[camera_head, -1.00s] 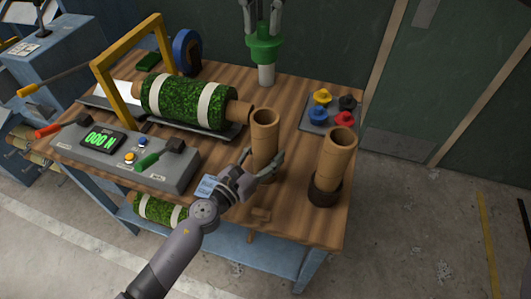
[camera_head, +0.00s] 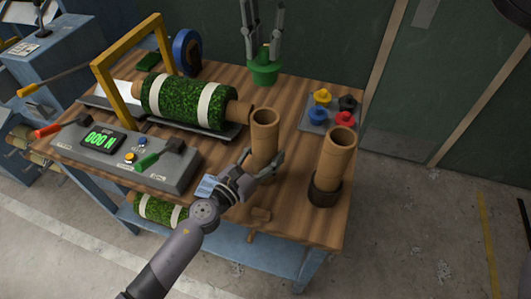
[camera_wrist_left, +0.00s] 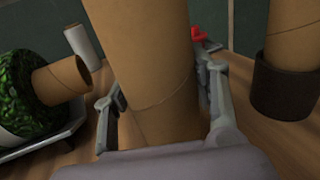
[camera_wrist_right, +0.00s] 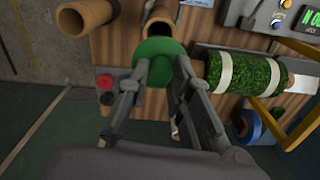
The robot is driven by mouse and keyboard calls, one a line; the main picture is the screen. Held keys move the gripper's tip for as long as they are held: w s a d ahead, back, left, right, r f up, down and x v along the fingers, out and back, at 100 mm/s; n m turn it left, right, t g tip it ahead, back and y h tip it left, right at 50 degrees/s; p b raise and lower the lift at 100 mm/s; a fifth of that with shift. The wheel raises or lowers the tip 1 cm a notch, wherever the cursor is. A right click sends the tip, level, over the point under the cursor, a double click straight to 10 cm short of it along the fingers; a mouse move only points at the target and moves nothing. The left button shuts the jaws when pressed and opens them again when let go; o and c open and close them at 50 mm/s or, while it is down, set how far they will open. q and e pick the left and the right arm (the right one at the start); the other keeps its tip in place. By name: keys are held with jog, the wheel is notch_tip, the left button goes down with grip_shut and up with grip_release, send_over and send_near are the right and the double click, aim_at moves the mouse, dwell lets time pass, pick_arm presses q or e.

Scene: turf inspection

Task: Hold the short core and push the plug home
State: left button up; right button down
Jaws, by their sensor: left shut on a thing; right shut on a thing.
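The short core (camera_head: 264,150), a tan cardboard tube, stands upright with its open top up at the table's front. My left gripper (camera_head: 263,168) is shut around its lower part; the core fills the left wrist view (camera_wrist_left: 155,70) between the fingers. The green plug (camera_head: 264,74), with a wide flange, is in my right gripper (camera_head: 264,52), shut on it, behind the core. In the right wrist view the plug (camera_wrist_right: 158,50) is between the fingertips, with the core's open mouth (camera_wrist_right: 158,26) beyond it. The plug looks apart from the core.
A taller core (camera_head: 336,155) stands in a dark socket (camera_head: 325,190) at right. A turf roll (camera_head: 185,102) under a yellow frame (camera_head: 112,85) and a grey control box (camera_head: 120,160) are left. A tray (camera_head: 305,122) of coloured knobs is behind. A white cylinder (camera_wrist_left: 82,46) stands behind.

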aim_at(265, 81)
jog(key=shift+f, duration=4.1)
jog(key=shift+n, duration=0.9)
jog(key=shift+f, duration=2)
jog(key=shift+f, duration=0.15)
jog(key=shift+s+d+f, duration=0.1)
jog(key=shift+f, duration=0.25)
jog(key=shift+f, duration=0.2)
jog(key=shift+r, duration=0.1)
